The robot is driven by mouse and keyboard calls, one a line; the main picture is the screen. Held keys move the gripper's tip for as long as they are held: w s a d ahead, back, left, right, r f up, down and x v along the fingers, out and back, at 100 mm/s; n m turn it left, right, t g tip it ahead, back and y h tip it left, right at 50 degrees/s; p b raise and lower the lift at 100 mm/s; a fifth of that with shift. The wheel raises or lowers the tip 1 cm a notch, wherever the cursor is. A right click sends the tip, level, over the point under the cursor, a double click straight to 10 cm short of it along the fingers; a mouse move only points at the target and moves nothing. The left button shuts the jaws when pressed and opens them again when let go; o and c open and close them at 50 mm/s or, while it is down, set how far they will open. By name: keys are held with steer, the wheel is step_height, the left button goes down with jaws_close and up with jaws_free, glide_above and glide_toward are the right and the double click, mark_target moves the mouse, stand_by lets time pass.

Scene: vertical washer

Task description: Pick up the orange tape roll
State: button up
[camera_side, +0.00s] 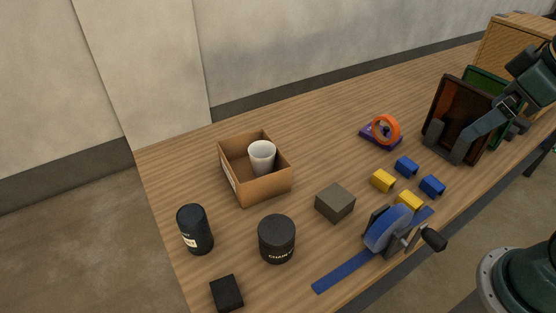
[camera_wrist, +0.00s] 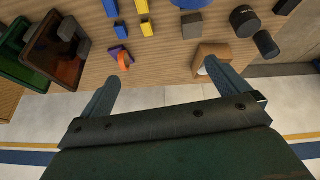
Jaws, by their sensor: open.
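The orange tape roll (camera_side: 386,129) stands upright on a small purple base (camera_side: 368,138) on the wooden table, right of centre at the back in the side view. In the wrist view the roll (camera_wrist: 122,62) shows small, just above and right of my left-hand fingertip, with its purple base (camera_wrist: 116,50). My gripper (camera_wrist: 163,72) is open, its two fingers wide apart with nothing between them. It is apart from the roll. In the side view my arm comes in from the upper right, in front of the panels, to the right of the roll.
Dark red (camera_side: 462,112) and green (camera_side: 487,82) panels stand right of the roll. Yellow (camera_side: 383,180) and blue blocks (camera_side: 406,166) lie in front, near a blue wheel device (camera_side: 388,232). A cardboard box (camera_side: 240,185) holds a white cup (camera_side: 262,153).

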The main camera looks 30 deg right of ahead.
steer(key=w+d+r+n+g, duration=0.1)
steer(key=w+d+n, duration=0.25)
steer(key=w, duration=0.45)
steer(key=n+g, duration=0.4)
steer(key=n, duration=0.9)
glide_above(389, 117)
step_height(389, 117, down, 16)
steer(key=shift+r, duration=0.15)
steer(key=shift+f, duration=4.3)
steer(key=shift+a, duration=0.1)
steer(key=shift+f, duration=2.6)
